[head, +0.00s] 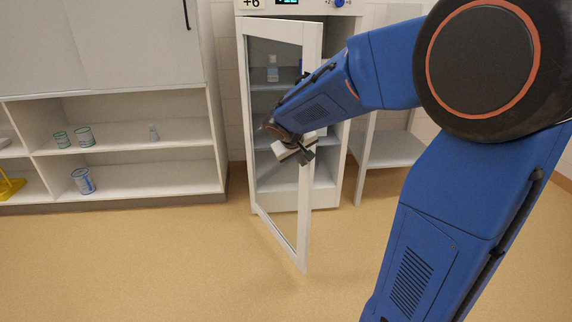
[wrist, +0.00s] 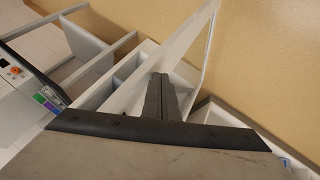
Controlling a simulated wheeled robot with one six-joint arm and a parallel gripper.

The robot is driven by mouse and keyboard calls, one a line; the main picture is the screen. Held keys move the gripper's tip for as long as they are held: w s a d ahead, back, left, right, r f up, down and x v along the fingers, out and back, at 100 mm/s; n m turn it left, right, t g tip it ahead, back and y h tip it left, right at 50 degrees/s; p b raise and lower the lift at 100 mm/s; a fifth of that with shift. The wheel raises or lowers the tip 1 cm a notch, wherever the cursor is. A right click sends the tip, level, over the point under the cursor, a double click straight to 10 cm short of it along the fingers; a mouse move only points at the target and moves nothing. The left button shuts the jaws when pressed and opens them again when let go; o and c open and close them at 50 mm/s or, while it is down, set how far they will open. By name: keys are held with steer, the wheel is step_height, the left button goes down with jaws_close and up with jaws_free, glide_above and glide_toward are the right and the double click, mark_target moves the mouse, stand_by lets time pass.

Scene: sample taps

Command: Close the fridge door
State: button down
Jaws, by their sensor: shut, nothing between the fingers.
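The white fridge (head: 328,185) stands against the wall in the head view. Its glass door (head: 303,225) is hinged at the left and stands open, its free right edge swung out towards me. In the wrist view the door's white frame (wrist: 180,45) crosses diagonally behind my fingers. My gripper (head: 306,157) is shut and empty at about mid-height of the door, by its free edge. It also shows in the wrist view (wrist: 159,80). My arm hides part of the door's frame and glass. I cannot tell whether the fingers touch the door.
A white shelf unit (head: 120,166) with several cans stands at the left. A small bottle (head: 273,75) shows through the door's glass. A white side table (head: 390,149) stands right of the fridge. The tan floor (head: 190,260) before the fridge is clear.

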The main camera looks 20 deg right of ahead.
steer(key=w+d, duration=0.5)
steer(key=d, duration=0.9)
steer(key=w+d, duration=0.4)
steer(key=d, duration=1)
steer(key=w+d+n+t+y, duration=0.1)
steer(key=w+d+n, duration=0.3)
steer(key=w+d, duration=1.5)
steer(key=shift+w+n+t+y, duration=0.35)
steer(key=shift+w+y, duration=0.35)
steer(key=shift+w, duration=0.75)
